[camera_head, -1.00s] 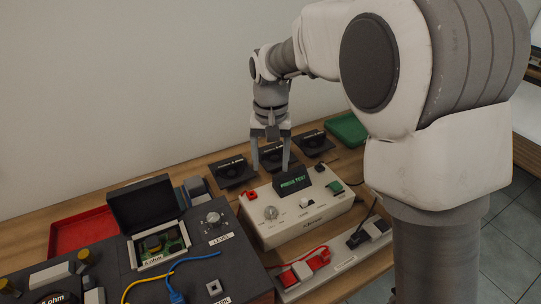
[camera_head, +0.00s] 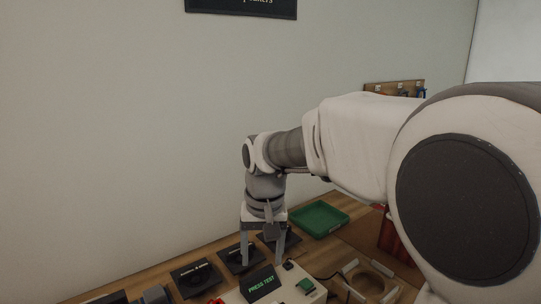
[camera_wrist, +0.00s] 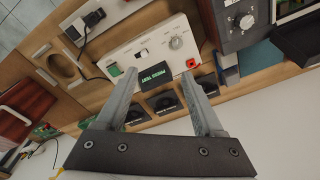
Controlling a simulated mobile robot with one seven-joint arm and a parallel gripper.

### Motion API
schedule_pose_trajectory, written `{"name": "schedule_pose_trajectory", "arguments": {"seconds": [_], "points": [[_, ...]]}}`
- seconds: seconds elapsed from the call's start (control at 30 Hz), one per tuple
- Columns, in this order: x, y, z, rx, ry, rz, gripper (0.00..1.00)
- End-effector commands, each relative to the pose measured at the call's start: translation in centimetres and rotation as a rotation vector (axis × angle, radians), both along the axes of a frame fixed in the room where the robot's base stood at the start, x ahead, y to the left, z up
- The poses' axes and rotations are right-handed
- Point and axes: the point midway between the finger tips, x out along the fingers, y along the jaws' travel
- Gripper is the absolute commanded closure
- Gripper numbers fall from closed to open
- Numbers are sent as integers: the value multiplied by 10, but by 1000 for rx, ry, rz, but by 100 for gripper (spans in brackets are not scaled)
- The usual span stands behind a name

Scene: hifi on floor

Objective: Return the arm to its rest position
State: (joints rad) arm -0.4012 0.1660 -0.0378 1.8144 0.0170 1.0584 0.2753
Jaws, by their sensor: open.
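My gripper (camera_head: 262,262) hangs pointing down over the workbench in the head view, its two grey fingers apart and nothing between them. In the wrist view my gripper (camera_wrist: 163,77) also shows open, with the fingers spread over a cream test box (camera_wrist: 120,52). The box carries a small dark screen reading "PRESS TEST" (camera_wrist: 153,76), a knob, a red button and a green button. In the head view the screen (camera_head: 263,283) and the green button (camera_head: 305,286) show at the bottom edge, just below the fingertips. I cannot tell the exact height of the fingers above the box.
Several black pads (camera_head: 198,278) lie along the wall side of the bench. A green tray (camera_head: 318,219) stands farther back. A wooden piece with a round opening (camera_head: 372,281) lies to the right. A dark sign (camera_head: 241,5) hangs on the wall, with free air below it.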

Motion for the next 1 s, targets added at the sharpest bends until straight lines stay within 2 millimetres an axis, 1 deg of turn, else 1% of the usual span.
{"name": "schedule_pose_trajectory", "arguments": {"seconds": [0.03, 0.2, 0.4, 0.5, 0.77, 0.9, 1.0], "points": [[-7, -12, 11, 7, -20, -7, 31], [-33, -46, 35, 23, -81, -22, 31], [-67, -82, 55, 30, -155, -38, 31], [-85, -98, 61, 30, -191, -46, 31], [-134, -133, 68, 16, -289, -67, 31], [-158, -147, 65, 3, -338, -77, 31], [-171, -154, 62, -7, -366, -84, 31]]}}
